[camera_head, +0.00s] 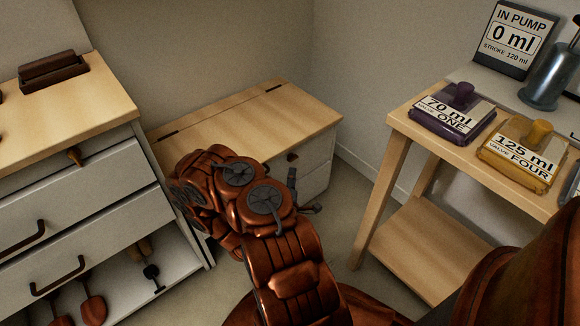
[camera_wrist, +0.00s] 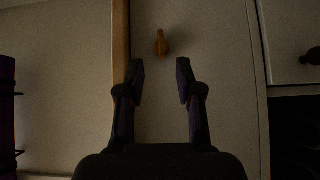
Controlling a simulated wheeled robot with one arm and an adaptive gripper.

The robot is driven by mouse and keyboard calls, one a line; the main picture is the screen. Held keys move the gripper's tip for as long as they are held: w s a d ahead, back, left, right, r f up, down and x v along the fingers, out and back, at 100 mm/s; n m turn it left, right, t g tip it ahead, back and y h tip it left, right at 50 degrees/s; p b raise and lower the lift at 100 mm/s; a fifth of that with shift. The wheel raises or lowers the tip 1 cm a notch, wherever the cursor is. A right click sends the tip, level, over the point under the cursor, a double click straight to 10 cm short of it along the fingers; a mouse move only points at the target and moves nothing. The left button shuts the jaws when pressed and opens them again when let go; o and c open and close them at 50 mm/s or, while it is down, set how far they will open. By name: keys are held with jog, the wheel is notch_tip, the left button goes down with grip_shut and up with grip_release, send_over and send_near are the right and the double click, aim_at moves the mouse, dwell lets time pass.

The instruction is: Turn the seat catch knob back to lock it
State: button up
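A small tan knob (camera_wrist: 161,42) sticks out from a pale panel (camera_wrist: 220,60) in the wrist view. It looks like the seat catch knob. My gripper (camera_wrist: 160,72) is open and empty, with its two dark fingers apart; the knob shows beyond the fingertips, between their lines, not touched. In the head view, the low bench (camera_head: 255,115) has a wooden top lying flat and a white front. My arm covers much of that front and hides the tan knob. Only dark bits at the end of my arm show there.
A drawer cabinet (camera_head: 95,185) with dark handles stands left.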

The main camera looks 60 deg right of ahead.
aim_at(292, 158)
jog(key=shift+w+f, duration=0.15)
jog(key=shift+f, duration=0.05)
jog(key=b+x, duration=0.7)
jog(key=b, duration=0.1)
jog(key=shift+w, duration=0.25)
jog(key=shift+d+r+t, duration=0.1)
jog(key=shift+r+t, duration=0.05)
jog(key=shift+t, duration=0.15)
jog(key=shift+c, duration=0.3)
grip_shut()
